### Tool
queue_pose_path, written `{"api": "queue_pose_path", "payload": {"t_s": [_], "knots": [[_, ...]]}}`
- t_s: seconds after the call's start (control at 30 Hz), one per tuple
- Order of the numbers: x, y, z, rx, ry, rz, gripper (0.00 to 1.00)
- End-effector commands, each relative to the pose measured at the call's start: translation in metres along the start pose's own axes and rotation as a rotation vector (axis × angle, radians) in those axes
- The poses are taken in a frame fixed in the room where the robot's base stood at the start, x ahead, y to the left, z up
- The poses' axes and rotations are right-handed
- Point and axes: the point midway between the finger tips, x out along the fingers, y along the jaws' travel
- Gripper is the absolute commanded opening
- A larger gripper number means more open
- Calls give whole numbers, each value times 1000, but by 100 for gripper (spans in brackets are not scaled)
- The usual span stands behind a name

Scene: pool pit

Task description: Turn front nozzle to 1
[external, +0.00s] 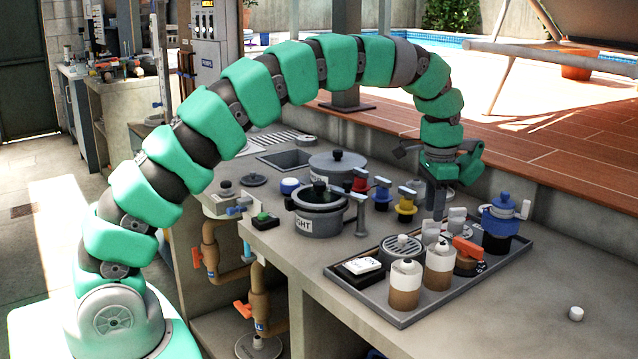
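My gripper (436,205) points down over the back of the grey tray (400,318), above white knobbed parts (434,230). Its fingertips are small and dark here, so I cannot tell whether they are apart, or whether they touch the white parts. An orange lever (467,247) sits on a dark round fitting with pale marks, in the tray just right of and in front of the gripper. I cannot read the marks, and no part is clearly labelled as the front nozzle.
Two brown-and-white bottles (404,284) (439,265), a drain-like disc (402,248), an ON switch (360,267) and a blue-topped canister (500,222) crowd the tray. Pots (319,218) and coloured taps (405,205) stand to the left. The counter at front right is mostly clear, with a small white cap (576,313).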

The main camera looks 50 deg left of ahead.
Motion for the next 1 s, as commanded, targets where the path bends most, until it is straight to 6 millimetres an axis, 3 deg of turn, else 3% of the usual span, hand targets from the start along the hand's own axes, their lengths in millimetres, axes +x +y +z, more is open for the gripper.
{"api": "queue_pose_path", "payload": {"t_s": [0.2, 0.43, 0.7, 1.0], "knots": [[-46, -1, -2, 0, 7, -3, 36], [-86, -1, -1, -1, 4, -2, 36], [-108, -1, -1, -1, 2, -1, 36], [-112, 0, 0, -1, 0, 0, 36]]}}
